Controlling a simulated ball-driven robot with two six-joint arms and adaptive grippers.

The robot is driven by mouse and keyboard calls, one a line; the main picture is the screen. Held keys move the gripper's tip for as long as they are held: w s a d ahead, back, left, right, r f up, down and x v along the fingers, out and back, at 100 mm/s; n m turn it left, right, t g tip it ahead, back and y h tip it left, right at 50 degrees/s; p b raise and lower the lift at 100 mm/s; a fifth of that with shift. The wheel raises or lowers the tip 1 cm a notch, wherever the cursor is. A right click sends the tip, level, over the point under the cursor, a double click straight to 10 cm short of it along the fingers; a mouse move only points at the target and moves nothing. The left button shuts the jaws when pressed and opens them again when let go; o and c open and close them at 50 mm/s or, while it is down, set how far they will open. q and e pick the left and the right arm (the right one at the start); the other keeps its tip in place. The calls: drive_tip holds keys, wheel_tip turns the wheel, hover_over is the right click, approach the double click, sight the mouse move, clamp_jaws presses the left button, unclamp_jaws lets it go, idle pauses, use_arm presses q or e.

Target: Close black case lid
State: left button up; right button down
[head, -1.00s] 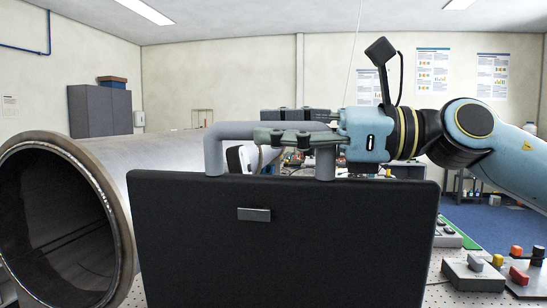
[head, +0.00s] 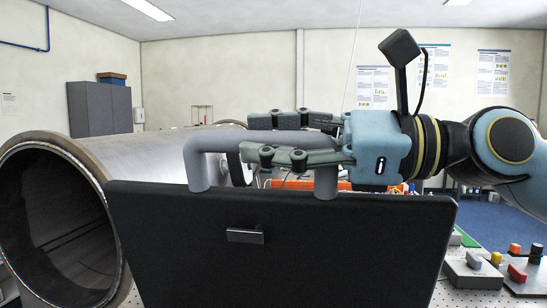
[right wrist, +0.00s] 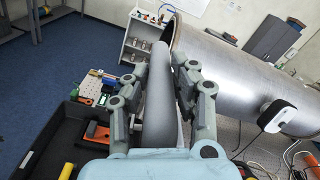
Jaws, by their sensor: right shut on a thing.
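The black case lid (head: 290,255) stands raised and close in front of me in the head view, its face toward me with a small grey latch plate (head: 245,236). A grey handle (head: 197,170) rises from its top edge. My right gripper (head: 268,138) reaches in from the right and is shut on the handle's bar. In the right wrist view the two fingers sit on either side of the grey handle (right wrist: 160,95), and part of the open case (right wrist: 45,135) with tools inside shows at lower left. My left gripper is not in view.
A large steel pipe (head: 65,225) lies at the left, its open end close to the lid. Small control boxes with coloured knobs (head: 473,272) stand on the table at the lower right.

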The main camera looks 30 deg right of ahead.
drive_tip(key=s+a+f+n+p, duration=0.2)
drive_tip(key=s+a+p, duration=0.2)
drive_tip(key=s+p, duration=0.1)
drive_tip(key=shift+s+f+p, duration=0.2)
drive_tip(key=shift+p, duration=0.55)
drive_tip(key=s+a+f+n, duration=0.3)
drive_tip(key=s+a+f, duration=0.2)
drive_tip(key=s, duration=0.2)
drive_tip(key=shift+s+a+f+n, duration=0.15)
drive_tip(key=shift+a+f+n, duration=0.15)
drive_tip(key=shift+n, duration=0.1)
drive_tip(key=shift+r, duration=0.1)
